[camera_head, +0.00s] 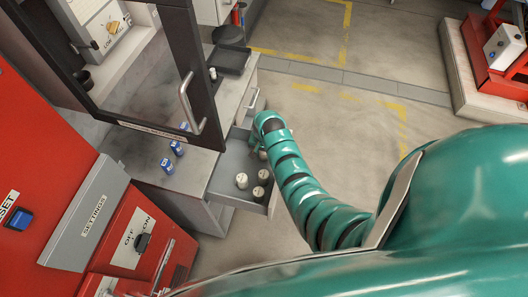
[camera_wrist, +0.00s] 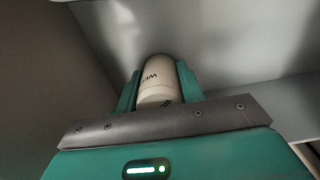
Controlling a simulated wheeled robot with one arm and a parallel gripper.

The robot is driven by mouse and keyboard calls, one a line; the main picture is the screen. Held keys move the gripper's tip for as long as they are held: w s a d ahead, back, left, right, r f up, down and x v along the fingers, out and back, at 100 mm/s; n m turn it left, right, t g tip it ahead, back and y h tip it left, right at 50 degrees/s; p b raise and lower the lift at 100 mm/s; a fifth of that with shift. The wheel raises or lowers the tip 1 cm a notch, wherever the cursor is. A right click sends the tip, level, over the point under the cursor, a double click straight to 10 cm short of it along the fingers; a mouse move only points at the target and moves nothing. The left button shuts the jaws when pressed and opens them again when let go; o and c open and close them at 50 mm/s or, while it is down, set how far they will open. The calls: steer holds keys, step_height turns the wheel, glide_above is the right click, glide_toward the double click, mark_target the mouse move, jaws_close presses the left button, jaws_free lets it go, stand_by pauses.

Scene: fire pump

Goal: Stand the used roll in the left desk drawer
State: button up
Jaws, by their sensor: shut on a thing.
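A cream roll (camera_wrist: 158,78) with dark lettering is between the teal fingers of my gripper (camera_wrist: 158,92) in the wrist view. My gripper is shut on it. Grey walls, apparently those of the drawer, surround it there; whether its base touches the floor cannot be told. In the head view the open grey desk drawer (camera_head: 227,168) lies below the desk top, and my teal arm reaches over its far right part. My arm largely hides the gripper and the held roll there.
Several cream rolls stand in the drawer's near part, one here (camera_head: 241,181). Blue cylinders (camera_head: 176,148) stand on the desk top (camera_head: 190,173). A dark-framed door with a handle (camera_head: 190,105) hangs over the desk. A red cabinet (camera_head: 50,130) is at left; open floor lies right.

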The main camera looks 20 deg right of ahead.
steer(key=shift+f, duration=0.1)
steer(key=o, duration=1.1)
steer(key=shift+r, duration=0.2)
